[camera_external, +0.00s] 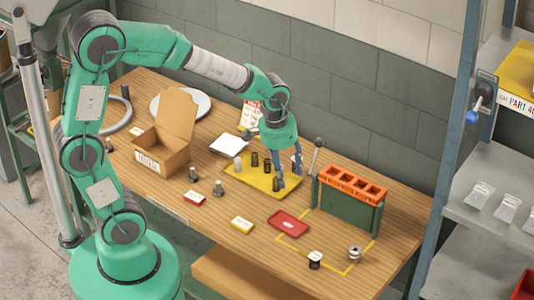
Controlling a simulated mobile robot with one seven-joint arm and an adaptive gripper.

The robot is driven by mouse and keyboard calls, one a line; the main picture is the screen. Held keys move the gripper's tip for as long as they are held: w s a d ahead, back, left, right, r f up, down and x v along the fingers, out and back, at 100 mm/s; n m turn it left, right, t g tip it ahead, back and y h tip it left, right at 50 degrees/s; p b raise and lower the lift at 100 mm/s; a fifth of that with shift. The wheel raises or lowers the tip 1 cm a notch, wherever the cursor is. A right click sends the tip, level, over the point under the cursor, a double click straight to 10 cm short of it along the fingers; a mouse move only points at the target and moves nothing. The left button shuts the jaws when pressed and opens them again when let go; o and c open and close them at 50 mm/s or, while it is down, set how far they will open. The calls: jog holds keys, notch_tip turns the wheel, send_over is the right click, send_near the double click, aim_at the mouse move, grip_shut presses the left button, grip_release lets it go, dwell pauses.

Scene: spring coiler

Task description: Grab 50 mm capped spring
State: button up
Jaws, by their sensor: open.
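A yellow tray (258,186) lies on the workbench and holds several small upright cylinders. One is pale (238,163); the others are dark, such as a dark cylinder (254,160) and another dark cylinder (276,185) near the front right. They look like springs, but their lengths and caps are too small to tell, so I cannot tell which is the 50 mm capped spring. My gripper (286,177) points down over the right end of the tray, its fingers apart. The front dark cylinder is beside or behind a fingertip; contact cannot be told.
A green rack with an orange top (354,185) and a lever (315,157) stand close right of my gripper. A red tray (288,223), a dark, pale-topped cylinder (315,261) and a metal cylinder (354,254) are in front. An open cardboard box (162,150) is left.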

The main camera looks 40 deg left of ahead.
jog(key=m+g+p, duration=0.1)
jog(key=g+p, duration=0.1)
send_over(317, 261)
notch_tip(317, 261, down, 14)
jog(key=r, duration=0.1)
jog(key=shift+f+y, duration=0.2)
jog(key=shift+y, duration=0.2)
jog(key=shift+a+f, duration=0.1)
jog(key=shift+f, duration=0.05)
jog(key=shift+f+b, duration=0.6)
jog(key=shift+f, duration=3.55)
jog(key=shift+f, duration=0.15)
jog(key=shift+f+b, duration=0.4)
jog(key=shift+f, duration=2.05)
jog(key=c, duration=1.2)
grip_shut()
